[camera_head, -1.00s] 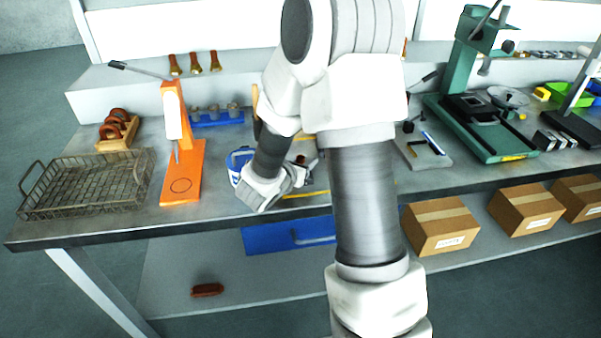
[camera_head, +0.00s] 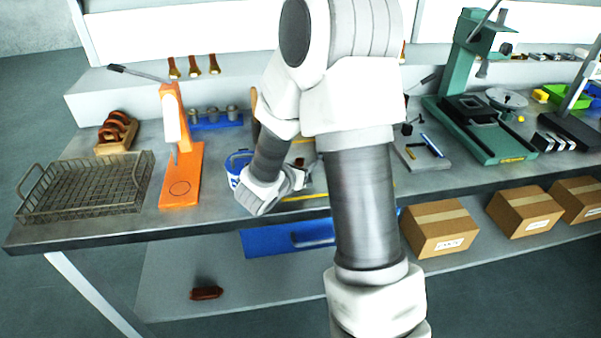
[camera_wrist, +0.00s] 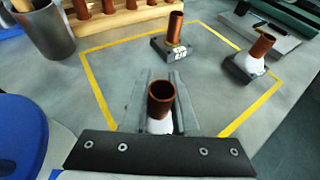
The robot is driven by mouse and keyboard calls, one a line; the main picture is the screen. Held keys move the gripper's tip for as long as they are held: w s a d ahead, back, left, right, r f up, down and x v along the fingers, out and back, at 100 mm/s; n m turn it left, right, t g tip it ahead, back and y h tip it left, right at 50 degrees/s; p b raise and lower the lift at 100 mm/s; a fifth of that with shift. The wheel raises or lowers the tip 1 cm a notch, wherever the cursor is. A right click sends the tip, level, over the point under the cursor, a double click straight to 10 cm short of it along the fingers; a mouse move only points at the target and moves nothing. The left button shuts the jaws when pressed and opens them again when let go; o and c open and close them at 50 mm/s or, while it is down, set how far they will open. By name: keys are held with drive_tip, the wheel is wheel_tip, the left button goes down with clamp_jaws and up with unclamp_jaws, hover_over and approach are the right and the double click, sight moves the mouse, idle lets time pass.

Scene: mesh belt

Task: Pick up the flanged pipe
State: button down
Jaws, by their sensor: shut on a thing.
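In the wrist view, a copper-coloured flanged pipe (camera_wrist: 161,96) with a white lower part stands upright between the fingers of my gripper (camera_wrist: 160,118). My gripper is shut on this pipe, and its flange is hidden. I cannot tell whether it is clear of the table. Two similar pipes on dark square flanges stand apart from it: one farther back (camera_wrist: 175,28), and one with a white collar (camera_wrist: 262,46) to the right. In the head view, my arm hides the fingers and the held pipe.
A yellow outline (camera_wrist: 95,82) marks the bench around the pipes. A wooden rack (camera_wrist: 120,18) with several copper pieces and a grey cup (camera_wrist: 45,30) stand behind. A blue tub (camera_wrist: 20,135) is close on the left. In the head view, a wire basket (camera_head: 85,187) sits far left.

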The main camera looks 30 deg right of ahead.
drive_tip(key=shift+r, duration=0.2)
wheel_tip(320, 180, up, 5)
drive_tip(key=shift+f+p, duration=0.2)
drive_tip(key=shift+p, duration=0.45)
drive_tip(key=s+d+r, duration=0.6)
drive_tip(key=s, duration=0.3)
drive_tip(key=shift+s+d+p, duration=0.25)
drive_tip(key=shift+s+p, duration=0.05)
drive_tip(key=shift+s, duration=0.05)
drive_tip(key=shift+w+a, duration=0.1)
drive_tip(key=shift+a, duration=0.05)
